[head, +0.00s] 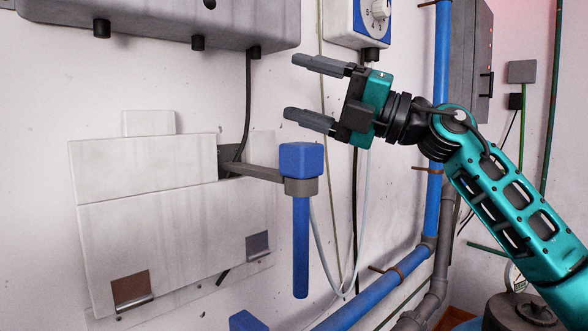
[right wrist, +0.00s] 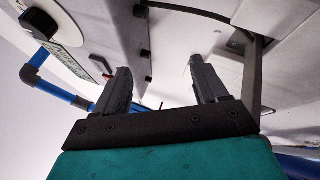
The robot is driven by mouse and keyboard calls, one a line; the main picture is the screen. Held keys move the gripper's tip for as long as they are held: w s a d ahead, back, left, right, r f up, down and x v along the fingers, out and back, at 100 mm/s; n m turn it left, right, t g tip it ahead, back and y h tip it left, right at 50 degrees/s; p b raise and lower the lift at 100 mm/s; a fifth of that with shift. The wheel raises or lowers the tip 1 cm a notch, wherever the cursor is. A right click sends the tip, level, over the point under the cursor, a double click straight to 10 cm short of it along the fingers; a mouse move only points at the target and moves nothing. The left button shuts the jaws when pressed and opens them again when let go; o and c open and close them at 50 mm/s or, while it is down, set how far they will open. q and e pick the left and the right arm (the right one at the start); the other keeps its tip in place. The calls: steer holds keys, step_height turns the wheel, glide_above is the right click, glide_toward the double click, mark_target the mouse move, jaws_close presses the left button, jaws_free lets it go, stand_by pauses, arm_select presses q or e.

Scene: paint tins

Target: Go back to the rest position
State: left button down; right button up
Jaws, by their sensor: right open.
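My right gripper (head: 300,89) comes in from the right in the head view. Its two grey fingers are spread apart, pointing left, with nothing between them. It is above and slightly right of a blue block with a hanging blue rod (head: 301,240), apart from it in the picture. In the right wrist view the fingers (right wrist: 160,88) also stand apart and empty, with the wall and its fittings beyond. My left gripper is not in view.
A grey bracket arm (head: 255,172) joins the blue block to white wall panels (head: 150,215). A grey box (head: 170,22) hangs above, and a dial box (head: 358,22) is beyond the gripper. Blue pipes (head: 441,60), cables and a dark drum (head: 520,312) stand at right.

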steer(key=d+f+m+t+h+p, duration=0.1)
steer(key=d+f+m+t+h, duration=0.3)
steer(key=f+m, duration=0.65)
steer(key=d+f+m+t+h+p, duration=0.1)
steer(key=d+f+m+t+h, duration=0.15)
steer(key=f+m+t, duration=0.7)
steer(key=d+f+m+h+p, duration=0.15)
steer(key=f+m+h, duration=0.4)
steer(key=f, duration=0.95)
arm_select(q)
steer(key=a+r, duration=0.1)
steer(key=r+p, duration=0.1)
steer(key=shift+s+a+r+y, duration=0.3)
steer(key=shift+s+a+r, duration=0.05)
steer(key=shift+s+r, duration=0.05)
arm_select(e)
steer(key=s+d+f+m+g+h, duration=0.2)
steer(key=s+f+m, duration=0.1)
steer(key=s+f, duration=0.4)
steer(key=s+d+f+m+g+h, duration=0.2)
steer(key=s+d+f+m+g, duration=0.1)
steer(key=s+f, duration=0.5)
steer(key=s+d+f+m+g+h, duration=0.2)
steer(key=s+f+m+g, duration=0.1)
steer(key=s+f, duration=0.5)
step_height(320, 180, down, 3)
steer(key=shift+d+f+h, duration=0.1)
steer(key=shift+d+h, duration=0.2)
steer(key=shift+d, duration=0.05)
steer(key=shift+g, duration=0.25)
